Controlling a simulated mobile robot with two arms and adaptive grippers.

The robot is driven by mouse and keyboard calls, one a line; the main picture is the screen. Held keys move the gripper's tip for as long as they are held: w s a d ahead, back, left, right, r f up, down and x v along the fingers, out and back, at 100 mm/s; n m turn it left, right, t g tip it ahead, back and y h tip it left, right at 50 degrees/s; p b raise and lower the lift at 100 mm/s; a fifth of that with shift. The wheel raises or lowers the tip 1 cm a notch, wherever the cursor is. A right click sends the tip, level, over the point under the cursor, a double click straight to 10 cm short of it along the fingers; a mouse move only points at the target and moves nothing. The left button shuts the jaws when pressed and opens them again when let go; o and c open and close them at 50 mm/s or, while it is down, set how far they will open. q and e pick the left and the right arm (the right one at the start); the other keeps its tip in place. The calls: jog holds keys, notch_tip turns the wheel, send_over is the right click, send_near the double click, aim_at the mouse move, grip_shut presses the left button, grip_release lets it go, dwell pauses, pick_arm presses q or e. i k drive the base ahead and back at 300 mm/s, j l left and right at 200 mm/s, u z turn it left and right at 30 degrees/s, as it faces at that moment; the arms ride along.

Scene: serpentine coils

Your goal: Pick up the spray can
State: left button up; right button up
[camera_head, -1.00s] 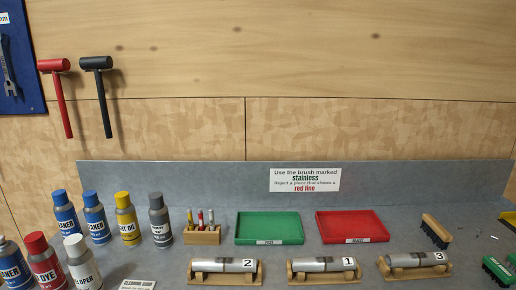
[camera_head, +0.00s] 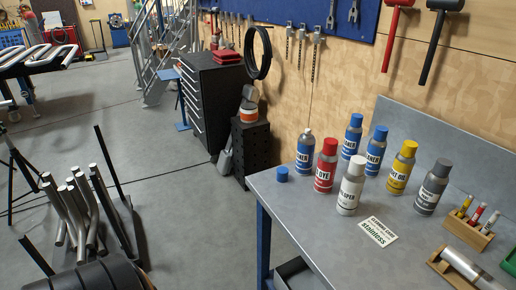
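Several spray cans stand upright at the left end of the grey workbench (camera_head: 316,236). A blue cleaner can (camera_head: 305,153) has its cap off and a pale top showing; a loose blue cap (camera_head: 282,174) lies left of it. Beside it are a red dye can (camera_head: 325,165) and a white-capped developer can (camera_head: 351,185). Behind stand two capped blue cans (camera_head: 353,136) (camera_head: 375,151), a yellow oil can (camera_head: 402,167) and a grey can (camera_head: 432,187).
A cleaning card (camera_head: 378,232) lies in front of the cans. A marker block (camera_head: 468,231) and a pipe on a wooden stand (camera_head: 466,268) are at right. A black tool cabinet (camera_head: 215,105) stands beyond the bench. Bent pipes (camera_head: 80,215) stand on the floor at left.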

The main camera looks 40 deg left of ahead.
aim_at(305, 143)
jog(key=u, duration=1.05)
jog(key=i+l+z, duration=0.1)
jog(key=z, duration=0.35)
jog(key=l, duration=0.1)
